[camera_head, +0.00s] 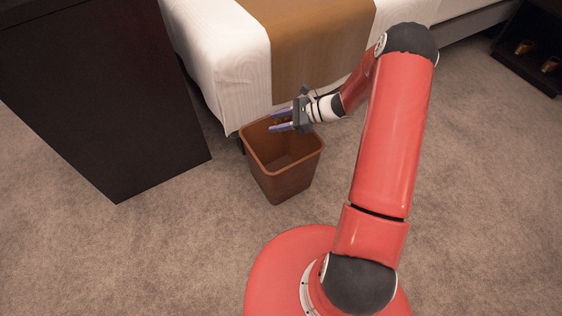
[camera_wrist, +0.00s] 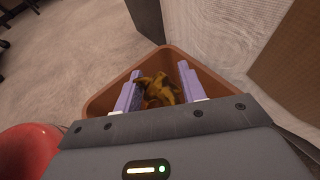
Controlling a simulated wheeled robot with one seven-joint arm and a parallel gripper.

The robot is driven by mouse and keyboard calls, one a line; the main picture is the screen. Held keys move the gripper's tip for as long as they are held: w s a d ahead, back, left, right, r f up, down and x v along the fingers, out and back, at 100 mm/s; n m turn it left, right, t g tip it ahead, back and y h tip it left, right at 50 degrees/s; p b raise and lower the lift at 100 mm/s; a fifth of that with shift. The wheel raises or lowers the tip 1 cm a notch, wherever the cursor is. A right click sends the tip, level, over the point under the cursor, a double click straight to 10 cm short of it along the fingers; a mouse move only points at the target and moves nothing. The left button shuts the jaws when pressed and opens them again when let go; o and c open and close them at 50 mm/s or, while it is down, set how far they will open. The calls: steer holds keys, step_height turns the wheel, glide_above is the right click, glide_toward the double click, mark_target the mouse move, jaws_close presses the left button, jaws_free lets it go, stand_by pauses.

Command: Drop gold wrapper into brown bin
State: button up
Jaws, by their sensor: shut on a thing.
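The crumpled gold wrapper (camera_wrist: 157,88) shows between the two pale purple fingers of my gripper (camera_wrist: 160,74) in the wrist view. My gripper is shut on it. The brown bin (camera_head: 289,184) stands open on the carpet in the head view, and its rim (camera_wrist: 97,106) frames the fingers in the wrist view. My gripper (camera_head: 273,122) is over the bin's opening in the head view, towards its far side. The wrapper is hard to make out in the head view. Much of the bin's inside is hidden behind my gripper in the wrist view.
A bed with a white cover (camera_head: 222,62) and a brown runner (camera_head: 305,45) stands right behind the bin. A dark cabinet (camera_head: 105,95) stands to the left. A low dark shelf (camera_head: 530,68) is at the far right. The carpet (camera_head: 150,260) in front is clear.

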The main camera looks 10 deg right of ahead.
step_height(320, 180, down, 4)
steer(key=b, duration=0.2)
steer(key=shift+f+b, duration=0.25)
steer(key=shift+b, duration=0.05)
steer(key=o, duration=1)
steer(key=p+v, duration=0.1)
steer(key=v, duration=0.6)
steer(key=shift+s+d+r, duration=0.15)
steer(key=shift+d+r, duration=0.05)
steer(key=shift+d, duration=0.1)
steer(key=shift+r, duration=0.1)
